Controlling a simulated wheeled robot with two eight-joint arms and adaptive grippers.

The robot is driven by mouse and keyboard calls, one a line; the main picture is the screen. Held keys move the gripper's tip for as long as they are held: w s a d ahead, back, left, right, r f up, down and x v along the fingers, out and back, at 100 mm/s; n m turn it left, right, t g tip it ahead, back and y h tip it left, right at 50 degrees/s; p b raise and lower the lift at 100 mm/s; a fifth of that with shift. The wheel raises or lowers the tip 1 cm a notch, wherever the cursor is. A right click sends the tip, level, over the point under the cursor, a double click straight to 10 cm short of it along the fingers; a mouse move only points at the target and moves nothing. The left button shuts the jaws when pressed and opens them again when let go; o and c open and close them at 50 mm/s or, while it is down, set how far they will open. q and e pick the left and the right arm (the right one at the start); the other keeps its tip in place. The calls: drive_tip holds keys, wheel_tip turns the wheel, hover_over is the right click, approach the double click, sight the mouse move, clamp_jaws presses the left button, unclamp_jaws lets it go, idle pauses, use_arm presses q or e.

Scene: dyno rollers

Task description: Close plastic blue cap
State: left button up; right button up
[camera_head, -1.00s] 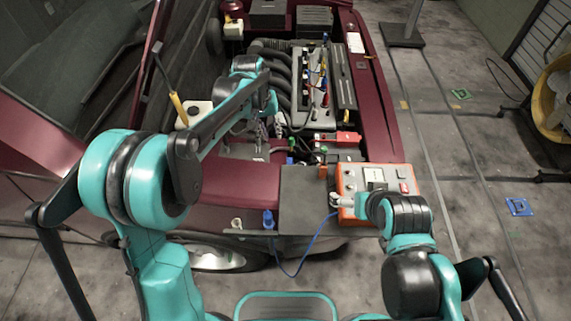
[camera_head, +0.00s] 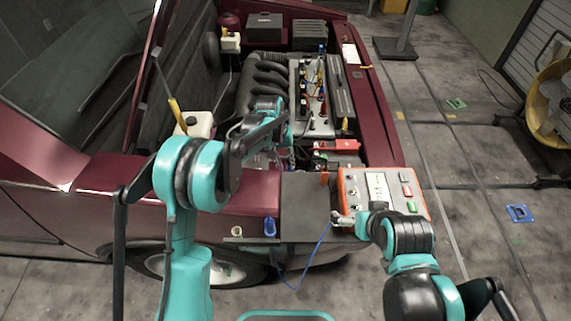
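A small blue plastic piece (camera_head: 270,227) stands on the ledge at the car's front edge. Another small blue piece (camera_head: 321,49) shows at the far end of the engine. I cannot tell which of them, if either, is the blue cap. My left gripper (camera_head: 288,155) reaches down into the engine bay, left of the red part. Its fingers are small and partly hidden by my arm, so I cannot tell what they touch. My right gripper (camera_head: 343,219) is at the lower left corner of the orange box, by the end of a blue cable. Its fingers are unclear.
The orange box (camera_head: 408,206) and a dark grey panel (camera_head: 305,205) lie at the car's front. The blue cable (camera_head: 298,286) hangs below the edge. A white reservoir (camera_head: 194,124) stands left in the bay.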

use_arm(q)
clamp_jaws()
drive_tip(key=shift+d, duration=0.1)
use_arm(e)
drive_tip(key=shift+r, duration=0.1)
